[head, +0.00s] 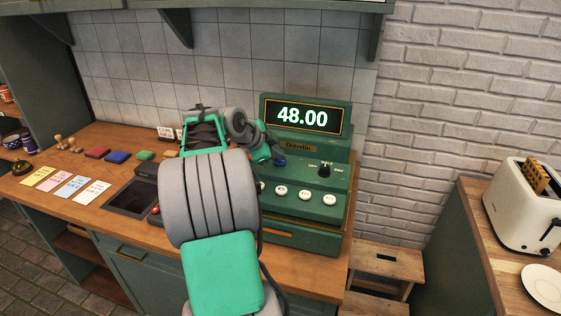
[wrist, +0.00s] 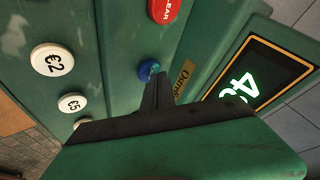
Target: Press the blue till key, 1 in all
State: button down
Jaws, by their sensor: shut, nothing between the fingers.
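The green till (head: 305,170) stands on the wooden counter, and its display (head: 302,117) reads 48.00. The round blue key (wrist: 144,70) shows in the wrist view on the till's green face, beside the name plate. It also shows in the head view (head: 281,161). My gripper (wrist: 154,76) is shut and empty, with its tips pointing at the blue key and overlapping its edge in the wrist view. Whether the tips touch the key or how far it is pushed in I cannot tell. In the head view my arm hides the till's left side.
White coin keys (wrist: 52,60) and a red CLEAR key (wrist: 165,9) lie near the blue key. Coloured cards (head: 70,187) and ink pads (head: 118,157) lie left on the counter. A toaster (head: 525,205) stands far right.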

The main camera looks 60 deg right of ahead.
aim_at(278, 162)
jog(key=shift+f+b, duration=0.3)
jog(key=shift+f, duration=0.05)
jog(key=shift+r, duration=0.1)
dwell(0.4)
jog(key=shift+r+p, duration=0.5)
jog(key=shift+r, duration=0.35)
jog(key=shift+r+p, duration=1.5)
jog(key=shift+r, duration=1.05)
